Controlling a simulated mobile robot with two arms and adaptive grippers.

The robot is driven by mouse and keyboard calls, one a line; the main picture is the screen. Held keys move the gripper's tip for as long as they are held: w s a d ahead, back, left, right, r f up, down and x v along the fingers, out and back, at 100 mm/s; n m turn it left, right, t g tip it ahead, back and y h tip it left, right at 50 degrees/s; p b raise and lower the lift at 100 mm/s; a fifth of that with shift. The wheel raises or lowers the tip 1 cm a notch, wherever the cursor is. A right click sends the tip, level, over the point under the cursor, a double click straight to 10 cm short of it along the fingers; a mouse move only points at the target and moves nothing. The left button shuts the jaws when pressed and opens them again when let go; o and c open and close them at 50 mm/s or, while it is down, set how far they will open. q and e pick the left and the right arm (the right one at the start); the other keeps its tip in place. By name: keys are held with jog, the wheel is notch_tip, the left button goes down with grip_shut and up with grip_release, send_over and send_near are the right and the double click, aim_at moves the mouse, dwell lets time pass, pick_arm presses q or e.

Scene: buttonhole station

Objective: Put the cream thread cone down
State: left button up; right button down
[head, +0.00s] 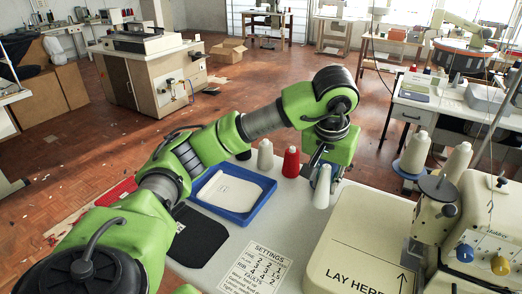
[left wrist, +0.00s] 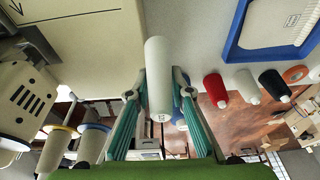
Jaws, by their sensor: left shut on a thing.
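The cream thread cone (head: 322,187) is pale and close to upright, in front of the red cone. My left gripper (head: 325,168) is shut on it from above. In the left wrist view the cone (left wrist: 158,75) stands between the two teal fingers of my left gripper (left wrist: 160,105). I cannot tell whether its base touches the table (head: 282,217) or hangs just above it. My right gripper is in neither view.
A red cone (head: 291,161), another pale cone (head: 265,153) and a dark one stand behind, to the left. A blue tray (head: 236,217) with a pale cloth lies left. A settings card (head: 255,268), a "LAY HERE" plate (head: 362,248) and a sewing machine (head: 475,225) lie nearer and right.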

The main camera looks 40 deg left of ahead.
pick_arm(q)
jog(key=w+a+f+p, duration=0.1)
jog(key=w+a+f, duration=0.2)
jog(key=f, duration=0.1)
jog(key=w+a+f+p, duration=0.1)
jog(key=w+a+f, duration=0.2)
jog(key=a+f, duration=0.1)
jog(key=w+a+f+p, duration=0.1)
jog(key=w+a+f, duration=0.2)
jog(key=f, duration=0.1)
jog(key=shift+a+f+p, duration=0.25)
jog(key=shift+f+p, duration=0.1)
jog(key=shift+f, duration=0.1)
jog(key=o, duration=0.3)
jog(key=shift+f, duration=0.15)
jog(key=o, duration=0.4)
jog(key=shift+o, duration=0.2)
